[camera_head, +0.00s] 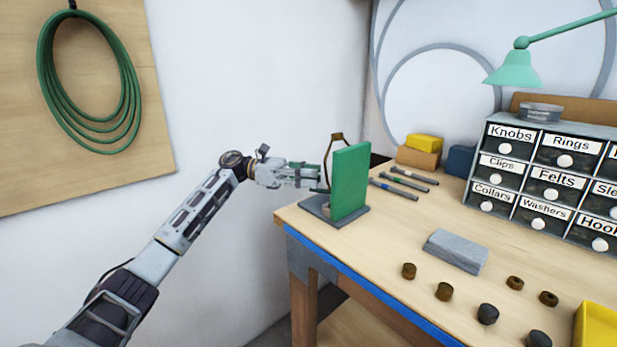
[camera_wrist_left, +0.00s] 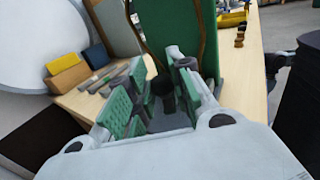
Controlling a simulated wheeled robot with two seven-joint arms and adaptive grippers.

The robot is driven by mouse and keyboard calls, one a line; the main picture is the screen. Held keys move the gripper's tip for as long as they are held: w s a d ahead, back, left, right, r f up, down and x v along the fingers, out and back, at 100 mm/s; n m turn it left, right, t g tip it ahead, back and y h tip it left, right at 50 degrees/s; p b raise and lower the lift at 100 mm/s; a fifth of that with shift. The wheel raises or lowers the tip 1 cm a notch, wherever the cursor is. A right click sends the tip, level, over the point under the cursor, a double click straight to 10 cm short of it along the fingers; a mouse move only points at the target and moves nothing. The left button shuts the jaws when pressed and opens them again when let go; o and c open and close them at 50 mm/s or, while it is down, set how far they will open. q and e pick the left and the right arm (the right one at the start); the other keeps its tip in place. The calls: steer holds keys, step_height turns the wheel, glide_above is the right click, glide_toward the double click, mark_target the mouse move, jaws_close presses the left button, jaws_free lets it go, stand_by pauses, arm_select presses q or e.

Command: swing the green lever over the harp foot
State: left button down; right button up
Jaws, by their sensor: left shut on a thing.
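A green upright panel (camera_head: 351,180) stands on a dark grey base plate (camera_head: 315,210) at the table's near left corner. A thin brown harp (camera_head: 331,150) rises beside the panel; its wires also show in the wrist view (camera_wrist_left: 205,40). My left gripper (camera_head: 316,176) reaches in from the left at the harp's side of the panel. Its fingers are shut on what looks like the green lever, mostly hidden between them. In the wrist view a dark, round-topped post (camera_wrist_left: 162,86) shows between the fingers, in front of the panel. My right gripper is out of view.
Several screwdriver-like tools (camera_head: 400,184) lie just behind the panel. A grey block (camera_head: 456,251) and several small brown and dark parts (camera_head: 444,291) lie to the right. A labelled drawer cabinet (camera_head: 545,185) stands farther right. Free room lies left of the table.

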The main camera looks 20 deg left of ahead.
arm_select(q)
steer(key=shift+w+r+m+g, duration=0.1)
steer(key=shift+w+m+g, duration=0.2)
steer(key=shift+m+g, duration=0.45)
steer(key=shift+w+f+m+g, duration=0.1)
steer(key=shift+w+m+g, duration=0.25)
steer(key=shift+g, duration=0.7)
steer(key=shift+w+r+m+g, duration=0.1)
steer(key=shift+w+m+g, duration=0.15)
steer(key=shift+m+g, duration=0.5)
steer(key=shift+w+m+g, duration=0.3)
steer(key=shift+m+g, duration=0.15)
steer(key=shift+g, duration=0.6)
steer(key=c, duration=1.5)
jaws_free()
steer(key=shift+r, duration=4.9)
